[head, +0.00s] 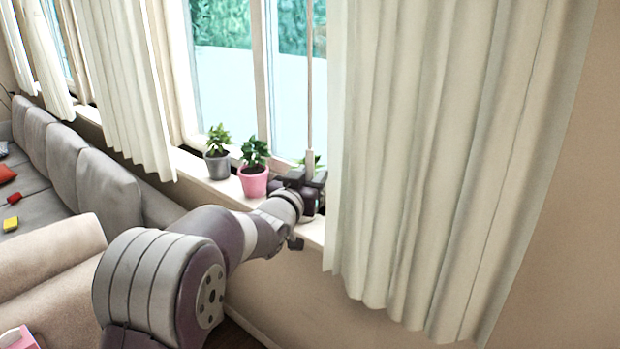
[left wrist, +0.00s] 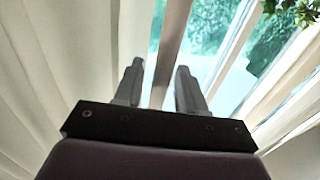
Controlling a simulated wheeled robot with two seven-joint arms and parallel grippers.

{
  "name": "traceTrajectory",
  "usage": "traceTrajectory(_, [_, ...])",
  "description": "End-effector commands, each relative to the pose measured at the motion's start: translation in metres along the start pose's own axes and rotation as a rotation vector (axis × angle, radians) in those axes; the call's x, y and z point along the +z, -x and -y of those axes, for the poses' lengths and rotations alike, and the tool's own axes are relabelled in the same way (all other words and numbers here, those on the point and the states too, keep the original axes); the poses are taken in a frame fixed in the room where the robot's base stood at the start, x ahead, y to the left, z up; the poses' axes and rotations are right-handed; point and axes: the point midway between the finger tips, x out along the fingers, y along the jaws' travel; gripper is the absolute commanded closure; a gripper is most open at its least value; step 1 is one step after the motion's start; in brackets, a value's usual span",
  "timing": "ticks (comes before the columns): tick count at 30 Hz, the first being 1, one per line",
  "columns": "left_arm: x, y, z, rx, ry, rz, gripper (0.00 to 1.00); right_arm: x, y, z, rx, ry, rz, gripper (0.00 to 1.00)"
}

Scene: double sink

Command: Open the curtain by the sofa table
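A cream pleated curtain (head: 430,160) hangs at the right of the window in the head view, covering its right part. A thin vertical rod (head: 310,80) hangs along its left edge, down to my left gripper (head: 306,178). The gripper is just above the sill, beside the curtain's left edge. In the left wrist view, the left gripper (left wrist: 158,85) has its fingers apart, with a brownish strip (left wrist: 174,40) between them; I cannot tell whether it is the rod or window frame. Pale curtain folds (left wrist: 60,50) fill the left of that view. My right gripper is not in view.
A grey pot plant (head: 217,163) and a pink pot plant (head: 253,180) stand on the window sill (head: 205,182), the pink one close to my left gripper. Another curtain (head: 120,80) hangs at the left. A grey sofa (head: 105,190) stands along the wall.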

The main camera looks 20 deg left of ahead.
Motion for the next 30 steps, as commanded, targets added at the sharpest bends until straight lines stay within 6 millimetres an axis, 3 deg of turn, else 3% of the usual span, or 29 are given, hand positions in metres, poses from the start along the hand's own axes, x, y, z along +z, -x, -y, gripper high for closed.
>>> traceTrajectory(8, [0.003,0.012,0.0,-0.001,0.0,0.001,0.6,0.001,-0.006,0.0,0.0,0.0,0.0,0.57])
traceTrajectory(18, [0.002,0.098,0.0,-0.002,-0.002,-0.002,0.6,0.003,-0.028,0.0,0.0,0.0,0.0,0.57])
traceTrajectory(21, [0.001,0.114,0.0,-0.002,0.0,0.001,0.6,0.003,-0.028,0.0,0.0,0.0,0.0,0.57])
traceTrajectory(30, [0.0,0.128,-0.001,0.0,0.0,0.0,0.6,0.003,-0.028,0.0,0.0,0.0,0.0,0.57])
